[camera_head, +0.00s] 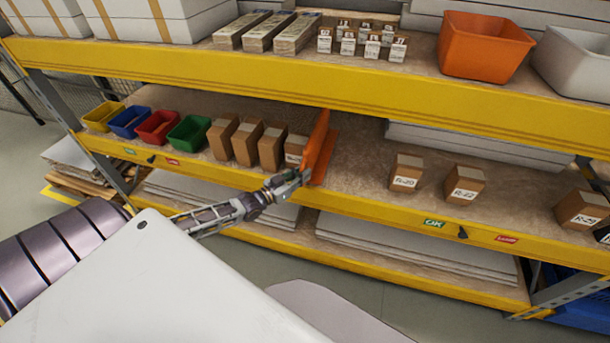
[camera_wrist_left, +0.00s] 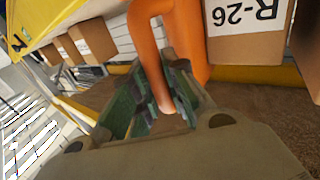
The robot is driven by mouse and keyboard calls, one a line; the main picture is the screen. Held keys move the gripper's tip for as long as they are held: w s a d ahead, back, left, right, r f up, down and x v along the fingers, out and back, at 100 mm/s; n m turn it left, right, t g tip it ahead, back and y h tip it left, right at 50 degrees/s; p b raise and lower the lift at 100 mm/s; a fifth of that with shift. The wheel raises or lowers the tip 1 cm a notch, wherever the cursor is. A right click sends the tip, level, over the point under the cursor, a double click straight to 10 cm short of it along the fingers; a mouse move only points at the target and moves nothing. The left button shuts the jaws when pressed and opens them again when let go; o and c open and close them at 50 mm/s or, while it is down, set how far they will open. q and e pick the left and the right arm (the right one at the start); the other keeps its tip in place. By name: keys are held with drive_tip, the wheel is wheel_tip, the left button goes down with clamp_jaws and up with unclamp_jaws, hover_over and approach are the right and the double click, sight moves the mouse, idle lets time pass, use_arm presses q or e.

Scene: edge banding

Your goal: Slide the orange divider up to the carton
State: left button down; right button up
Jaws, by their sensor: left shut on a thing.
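The orange divider (camera_head: 320,150) stands upright on the middle shelf, its foot plate to the right. My left gripper (camera_head: 303,177) is at the shelf's front edge, shut on the divider's looped handle. In the left wrist view the fingers (camera_wrist_left: 160,105) are on both sides of the orange handle (camera_wrist_left: 146,45). A brown carton (camera_head: 294,149) is directly left of the divider, partly hidden by it. In the left wrist view this carton (camera_wrist_left: 245,45) carries the label R-26, upside down, close beside the orange panel. I cannot tell whether they touch. My right gripper is not in view.
More cartons (camera_head: 246,143) stand left in a row, beside small coloured bins (camera_head: 188,133). Right of the divider is bare shelf (camera_head: 357,165), then spaced cartons, the nearest one labelled (camera_head: 406,172). The yellow upper shelf beam (camera_head: 400,104) hangs above.

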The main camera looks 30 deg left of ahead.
use_arm(q)
drive_tip(key=c, duration=1.4)
unclamp_jaws()
drive_tip(key=shift+s, duration=0.15)
drive_tip(key=shift+v, duration=5.85)
drive_tip(key=shift+r, duration=0.1)
